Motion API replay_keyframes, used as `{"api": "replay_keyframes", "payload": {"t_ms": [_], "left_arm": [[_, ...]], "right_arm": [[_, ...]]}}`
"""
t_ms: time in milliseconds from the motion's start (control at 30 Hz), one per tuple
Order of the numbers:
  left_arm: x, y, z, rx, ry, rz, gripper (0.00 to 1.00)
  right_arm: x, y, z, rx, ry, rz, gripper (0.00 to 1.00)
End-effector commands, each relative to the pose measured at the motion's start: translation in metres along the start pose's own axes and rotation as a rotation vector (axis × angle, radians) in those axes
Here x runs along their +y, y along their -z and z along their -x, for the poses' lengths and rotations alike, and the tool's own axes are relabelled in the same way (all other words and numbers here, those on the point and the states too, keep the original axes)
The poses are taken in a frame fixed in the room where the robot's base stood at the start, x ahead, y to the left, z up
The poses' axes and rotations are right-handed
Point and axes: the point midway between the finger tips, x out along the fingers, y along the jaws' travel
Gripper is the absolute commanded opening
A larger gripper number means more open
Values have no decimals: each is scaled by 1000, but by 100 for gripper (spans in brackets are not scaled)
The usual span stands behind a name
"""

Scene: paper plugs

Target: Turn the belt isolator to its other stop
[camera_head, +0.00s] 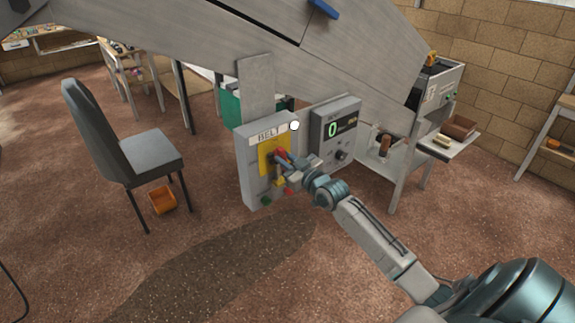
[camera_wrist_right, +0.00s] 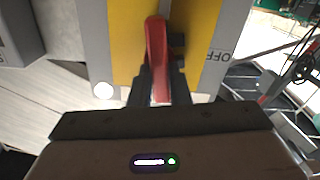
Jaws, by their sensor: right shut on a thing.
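The belt isolator is a red handle on a yellow plate (camera_head: 266,146), on the front of a grey box (camera_head: 247,167) labelled BELT. My right gripper (camera_head: 284,162) is at the plate and partly covers the handle in the head view. In the right wrist view the red handle (camera_wrist_right: 156,40) stands between the two dark fingers of the right gripper (camera_wrist_right: 160,82), which are shut on it. The word OFF shows on the grey face to the right of the yellow plate there. My left gripper is not in view.
A grey display box (camera_head: 336,135) showing 0 is just right of the isolator box. A white round lamp (camera_head: 294,125) sits at its top right corner. The grey conveyor frame (camera_head: 200,40) slopes above.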

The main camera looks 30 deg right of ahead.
Motion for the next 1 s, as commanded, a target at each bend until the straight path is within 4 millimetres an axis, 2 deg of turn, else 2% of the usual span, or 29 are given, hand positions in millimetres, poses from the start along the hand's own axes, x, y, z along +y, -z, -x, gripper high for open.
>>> {"api": "replay_keyframes", "payload": {"t_ms": [33, 500, 800, 1000], "left_arm": [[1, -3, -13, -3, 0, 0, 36], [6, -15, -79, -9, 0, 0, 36], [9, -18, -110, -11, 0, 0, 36], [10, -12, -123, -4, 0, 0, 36]], "right_arm": [[-1, -4, -1, 5, -1, 42, 0], [-5, -5, -1, 6, -3, 488, 0], [-6, -4, -1, 7, -5, 773, 0], [-7, -3, -1, 7, -7, 961, 0]]}}
